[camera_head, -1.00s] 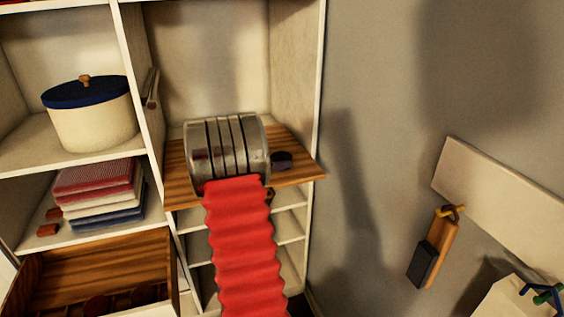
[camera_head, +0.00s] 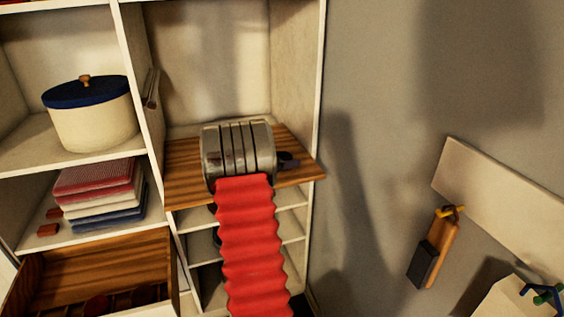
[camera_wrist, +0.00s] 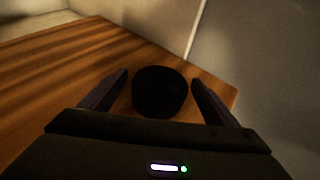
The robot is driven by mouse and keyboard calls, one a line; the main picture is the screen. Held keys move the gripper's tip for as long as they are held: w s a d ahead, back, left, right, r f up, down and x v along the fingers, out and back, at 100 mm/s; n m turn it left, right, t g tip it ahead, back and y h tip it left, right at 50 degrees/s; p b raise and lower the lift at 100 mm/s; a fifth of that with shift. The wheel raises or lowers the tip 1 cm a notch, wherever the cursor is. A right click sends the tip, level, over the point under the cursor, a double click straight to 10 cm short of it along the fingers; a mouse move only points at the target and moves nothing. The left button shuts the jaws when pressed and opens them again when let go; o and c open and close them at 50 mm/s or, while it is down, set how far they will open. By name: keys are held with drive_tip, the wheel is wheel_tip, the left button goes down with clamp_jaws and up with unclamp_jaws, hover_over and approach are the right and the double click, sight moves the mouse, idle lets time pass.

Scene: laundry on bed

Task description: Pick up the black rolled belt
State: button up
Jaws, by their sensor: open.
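The black rolled belt (camera_wrist: 160,93) is a dark round shape on the wooden board (camera_wrist: 60,90) in the wrist view. My gripper (camera_wrist: 160,78) is open, with one finger on each side of the belt. A narrow gap shows on both sides, so neither finger clearly touches it. In the head view, my wrist and red arm sleeve cover most of the gripper. A dark shape shows just right of my wrist on the board, and I cannot tell belt from finger there.
The board's right edge is close to the belt, with a grey wall (camera_head: 380,130) beyond. To the left are a cream pot with a blue lid (camera_head: 92,115), folded towels (camera_head: 100,195) and an open wooden drawer (camera_head: 95,260). The shelf space behind the board is empty.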

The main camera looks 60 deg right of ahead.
sight(281, 157)
drive_tip(key=shift+c, duration=0.6)
drive_tip(key=c, duration=1.1)
wheel_tip(281, 157, up, 10)
drive_tip(key=shift+r, duration=0.1)
